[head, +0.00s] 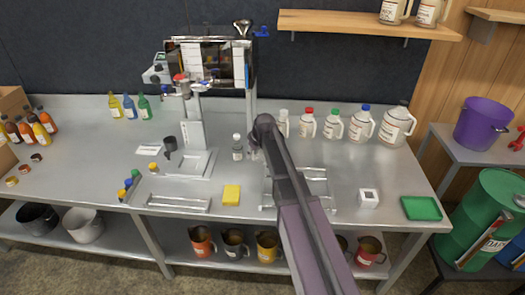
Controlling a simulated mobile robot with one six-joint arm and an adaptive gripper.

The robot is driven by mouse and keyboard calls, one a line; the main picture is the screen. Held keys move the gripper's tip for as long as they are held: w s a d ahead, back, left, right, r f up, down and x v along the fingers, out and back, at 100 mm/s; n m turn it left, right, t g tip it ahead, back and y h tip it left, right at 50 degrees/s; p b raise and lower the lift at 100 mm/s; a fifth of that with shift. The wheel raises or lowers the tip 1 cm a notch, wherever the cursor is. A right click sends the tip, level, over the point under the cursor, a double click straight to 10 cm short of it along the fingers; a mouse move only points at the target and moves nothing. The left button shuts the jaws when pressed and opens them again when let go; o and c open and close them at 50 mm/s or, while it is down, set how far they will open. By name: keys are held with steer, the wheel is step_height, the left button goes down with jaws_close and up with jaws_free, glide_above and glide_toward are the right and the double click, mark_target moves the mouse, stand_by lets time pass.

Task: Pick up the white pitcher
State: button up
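I cannot make out a white pitcher in the head view. A row of pitchers stands on the lower shelf: an orange one (201,244), a black one (235,244), a yellow one (267,247) and a red one (369,252). My arm crosses this row and hides part of it. Another pitcher (342,243) shows only partly beside the arm. My gripper (254,147) is at the far end of the arm, over the steel table near a small bottle (238,147). It is mostly hidden, and its fingers are too small to read.
The steel table (300,238) holds a yellow sponge (231,195), a green tray (421,208), a white cube (368,198) and several clear jugs (362,124). Pots (83,226) sit on the lower left shelf. A green drum (490,215) is at right.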

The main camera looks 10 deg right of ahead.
stand_by(0.4)
jaws_close()
steer(key=shift+r+p, duration=0.45)
stand_by(0.3)
steer(key=shift+r+p, duration=1.5)
steer(key=s+d+r+p, duration=0.1)
steer(key=s, duration=1.4)
steer(key=shift+s+d, duration=0.25)
steer(key=shift+s, duration=0.1)
steer(key=shift+s, duration=0.1)
